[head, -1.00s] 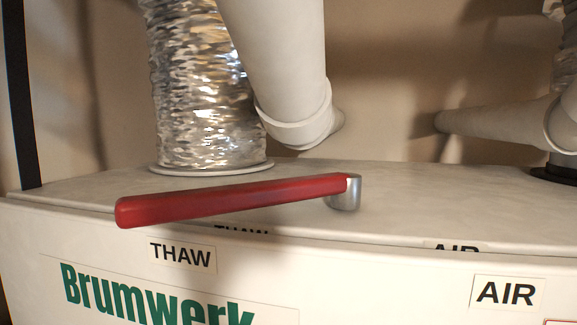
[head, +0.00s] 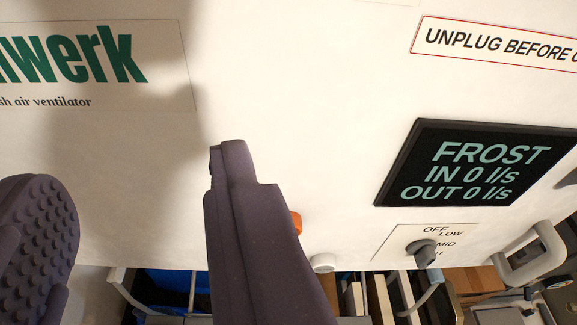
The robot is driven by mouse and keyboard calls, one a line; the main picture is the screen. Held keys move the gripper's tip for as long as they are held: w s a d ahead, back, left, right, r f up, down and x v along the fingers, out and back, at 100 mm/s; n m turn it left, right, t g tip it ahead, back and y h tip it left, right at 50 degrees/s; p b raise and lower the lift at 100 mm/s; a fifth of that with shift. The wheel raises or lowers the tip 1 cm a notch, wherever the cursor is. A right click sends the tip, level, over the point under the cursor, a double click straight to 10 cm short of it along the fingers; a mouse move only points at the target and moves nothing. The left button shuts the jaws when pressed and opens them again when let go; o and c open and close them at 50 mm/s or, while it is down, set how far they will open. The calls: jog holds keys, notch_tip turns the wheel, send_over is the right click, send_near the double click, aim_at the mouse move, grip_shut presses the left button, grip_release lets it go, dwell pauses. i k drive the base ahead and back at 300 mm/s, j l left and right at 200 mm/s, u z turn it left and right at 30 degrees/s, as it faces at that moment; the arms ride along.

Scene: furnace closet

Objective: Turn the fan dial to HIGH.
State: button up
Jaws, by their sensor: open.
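The fan dial (head: 424,249) is a small grey knob on the white front of the unit, right of centre and low in the view. OFF, LOW and MID print beside it; the fourth label is partly hidden behind the knob, with only an H showing. I cannot tell which label the knob points at. My gripper (head: 135,180) is open and empty, with two dark purple fingers in front of the panel. Both fingers are left of the dial and apart from it.
A black display (head: 405,178) above the dial reads FROST, IN 0 l/s, OUT 0 l/s. An orange part (head: 296,222), partly hidden by my right finger, and a white round knob (head: 323,263) lie left of the dial. A pale handle (head: 530,253) juts out to its right.

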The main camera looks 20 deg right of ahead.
aim_at(423, 251)
jog(key=z, duration=1)
